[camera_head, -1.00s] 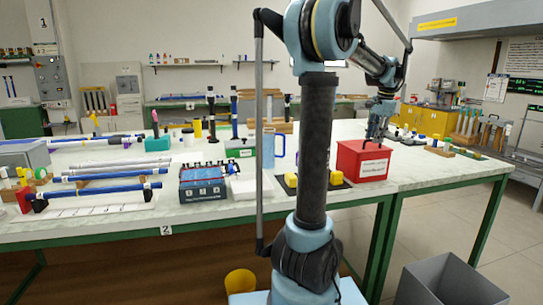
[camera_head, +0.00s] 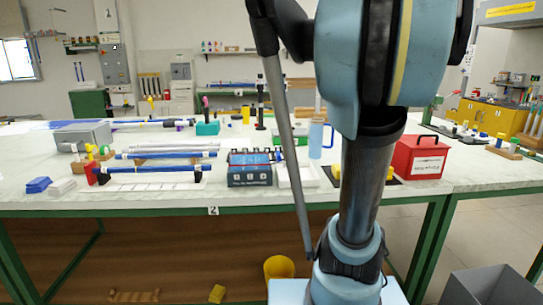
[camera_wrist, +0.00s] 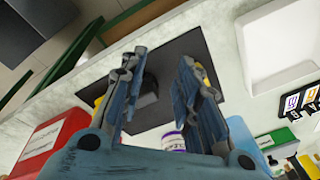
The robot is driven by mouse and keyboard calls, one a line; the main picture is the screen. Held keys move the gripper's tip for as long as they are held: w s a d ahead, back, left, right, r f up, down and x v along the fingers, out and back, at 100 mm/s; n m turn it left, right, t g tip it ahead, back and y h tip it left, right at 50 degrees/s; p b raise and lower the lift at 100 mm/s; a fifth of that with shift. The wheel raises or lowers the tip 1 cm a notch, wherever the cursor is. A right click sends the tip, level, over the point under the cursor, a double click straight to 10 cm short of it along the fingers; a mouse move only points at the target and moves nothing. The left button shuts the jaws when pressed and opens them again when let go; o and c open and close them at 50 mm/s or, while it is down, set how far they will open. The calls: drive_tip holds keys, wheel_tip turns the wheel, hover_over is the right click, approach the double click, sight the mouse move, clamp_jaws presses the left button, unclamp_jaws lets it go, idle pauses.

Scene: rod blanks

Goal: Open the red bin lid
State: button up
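The red bin (camera_head: 418,157) stands on the bench right of my arm, with a white label on its front. Its red lid (camera_head: 419,142) looks shut and carries a black handle (camera_head: 427,137). Part of the red bin also shows at the left of the wrist view (camera_wrist: 45,140). My gripper (camera_wrist: 163,68) is open and empty, its fingers apart over a dark mat and beside the bin, not on the handle. In the head view my gripper is out of sight.
The dark mat (camera_wrist: 205,85) lies under my gripper. A blue case (camera_head: 249,168) and rods (camera_head: 150,177) lie further left. A grey open bin (camera_head: 488,285) stands on the floor.

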drive_tip(key=s+a+f+n, duration=0.4)
drive_tip(key=s+a+f, duration=0.3)
drive_tip(key=shift+s+a+f, duration=0.3)
drive_tip(key=shift+f, duration=0.05)
drive_tip(key=s+a+f+n, duration=0.1)
drive_tip(key=s+f, duration=0.1)
drive_tip(key=s+a+f+n, duration=0.1)
drive_tip(key=s+f, duration=0.1)
drive_tip(key=s+a+f+n, duration=0.1)
drive_tip(key=s+f, duration=0.1)
drive_tip(key=f, duration=0.1)
drive_tip(key=shift+f+n, duration=0.1)
drive_tip(key=shift+n, duration=0.2)
drive_tip(key=shift+c, duration=1.1)
drive_tip(key=shift+a+f, duration=0.15)
clamp_jaws()
